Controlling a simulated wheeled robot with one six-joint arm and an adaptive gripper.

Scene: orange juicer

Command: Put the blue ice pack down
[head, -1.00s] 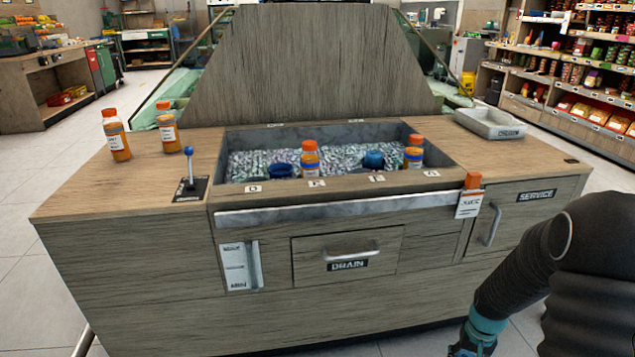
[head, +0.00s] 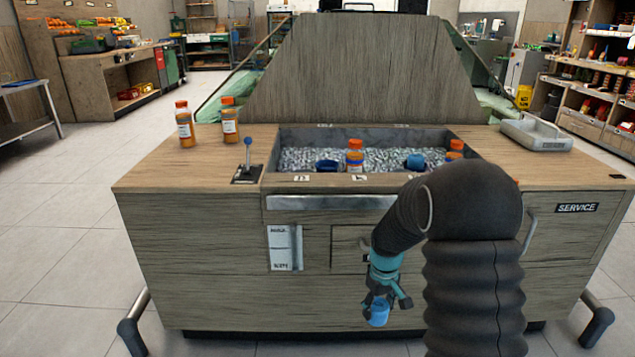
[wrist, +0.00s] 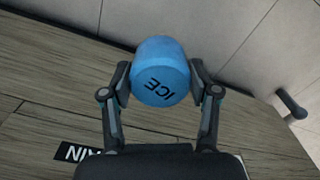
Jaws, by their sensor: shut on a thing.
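The blue ice pack (wrist: 162,72), a rounded blue block marked ICE, is held between the two fingers of my gripper (wrist: 160,82) in the wrist view. In the head view my gripper (head: 383,300) hangs low in front of the counter, and the ice pack (head: 378,314) shows at its tip, below the counter top. The gripper is shut on the pack, clear of any surface that I can see. My dark arm covers part of the counter front.
The counter has an ice-filled basin (head: 295,160) holding orange-capped bottles (head: 354,157) and blue items (head: 415,161). Two juice bottles (head: 184,124) and a blue-knobbed lever (head: 247,155) are at left. A grey tray (head: 535,134) is at right, with bare wood in front.

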